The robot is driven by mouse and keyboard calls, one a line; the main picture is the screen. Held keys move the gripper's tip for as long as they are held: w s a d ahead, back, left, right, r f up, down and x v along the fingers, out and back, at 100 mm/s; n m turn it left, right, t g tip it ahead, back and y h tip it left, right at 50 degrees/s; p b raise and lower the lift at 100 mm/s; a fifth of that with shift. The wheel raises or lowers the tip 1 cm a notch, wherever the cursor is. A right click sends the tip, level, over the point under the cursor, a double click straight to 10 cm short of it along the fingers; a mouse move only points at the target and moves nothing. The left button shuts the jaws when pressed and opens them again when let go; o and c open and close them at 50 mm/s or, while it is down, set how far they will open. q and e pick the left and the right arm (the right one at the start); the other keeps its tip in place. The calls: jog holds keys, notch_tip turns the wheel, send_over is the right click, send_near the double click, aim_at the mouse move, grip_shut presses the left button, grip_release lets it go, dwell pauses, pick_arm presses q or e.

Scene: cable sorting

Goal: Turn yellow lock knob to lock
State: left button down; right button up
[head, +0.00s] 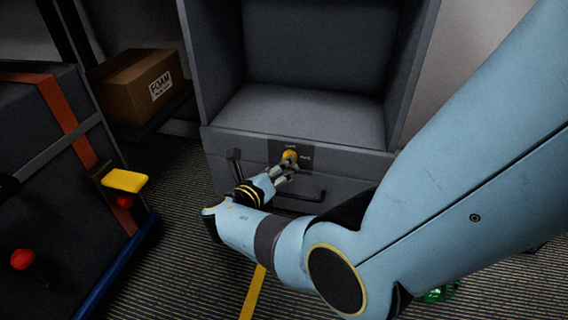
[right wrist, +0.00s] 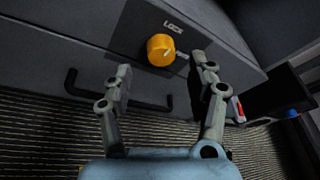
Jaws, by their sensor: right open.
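The yellow lock knob (head: 290,155) sits on a dark plate on the front of a grey cabinet (head: 225,139). In the right wrist view the yellow lock knob (right wrist: 160,49) has a pale pointer mark, and the word LOCK (right wrist: 173,27) is printed above it. My right gripper (head: 286,168) is at the cabinet front, close to the knob. In the right wrist view my right gripper (right wrist: 161,72) is open, its fingers apart with the knob between and just beyond the tips. I cannot tell whether a finger touches it. My left gripper is not in view.
A black handle (head: 300,194) is below the knob, and a black lever (head: 234,163) is left of it. A dark case with an orange strap (head: 66,115) and yellow block (head: 125,180) stands at left. A cardboard box (head: 138,84) is behind. The cabinet's upper compartment is empty.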

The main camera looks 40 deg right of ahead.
jog(key=v, duration=0.3)
jog(key=shift+a, duration=0.1)
dwell(0.3)
